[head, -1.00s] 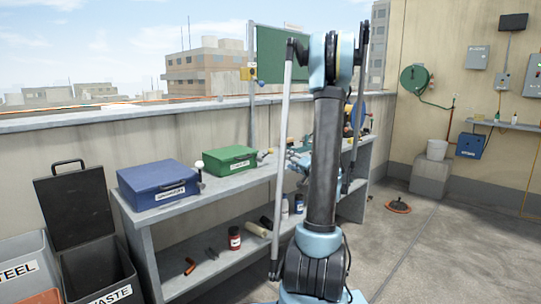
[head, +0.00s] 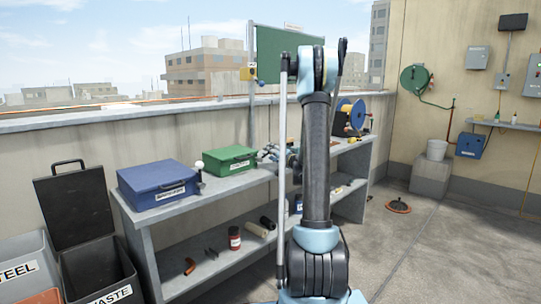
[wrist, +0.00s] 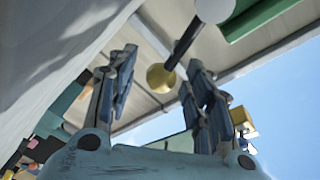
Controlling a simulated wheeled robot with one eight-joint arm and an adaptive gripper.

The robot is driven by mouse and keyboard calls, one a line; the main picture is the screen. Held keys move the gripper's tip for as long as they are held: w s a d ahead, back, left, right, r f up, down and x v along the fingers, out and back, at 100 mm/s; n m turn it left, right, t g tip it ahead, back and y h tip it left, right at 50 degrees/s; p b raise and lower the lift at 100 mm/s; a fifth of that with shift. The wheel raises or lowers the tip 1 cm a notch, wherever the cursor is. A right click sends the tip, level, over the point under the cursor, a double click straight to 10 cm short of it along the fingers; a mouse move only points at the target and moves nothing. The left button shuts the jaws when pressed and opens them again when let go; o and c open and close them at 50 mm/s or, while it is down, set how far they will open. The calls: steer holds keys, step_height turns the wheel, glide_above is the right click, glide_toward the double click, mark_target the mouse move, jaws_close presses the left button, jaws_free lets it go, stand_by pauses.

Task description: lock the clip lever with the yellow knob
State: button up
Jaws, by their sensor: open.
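The yellow knob (wrist: 160,77) shows in the wrist view as a round ball at the end of a dark rod (wrist: 184,42). It appears between my gripper's two fingers (wrist: 160,98), with a gap on both sides and no visible contact. My gripper is open and empty. A white ball (wrist: 215,8) is at the top of the wrist view, by the rod's other end. In the head view my arm hides most of my gripper, and I cannot make out the yellow knob there. A white-knobbed lever (head: 199,167) stands by the blue box.
The blue box (head: 158,186) and green box (head: 231,160) sit on the grey bench (head: 215,187). A blue reel (head: 352,113) stands at its far end. The lower shelf holds a red jar (head: 234,238) and other small items. A waste bin (head: 95,270) is at left. Floor at right is mostly clear.

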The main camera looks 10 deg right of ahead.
steer(key=shift+x, duration=0.75)
steer(key=shift+c, duration=0.3)
jaws_close()
steer(key=shift+d, duration=0.1)
steer(key=shift+d, duration=0.1)
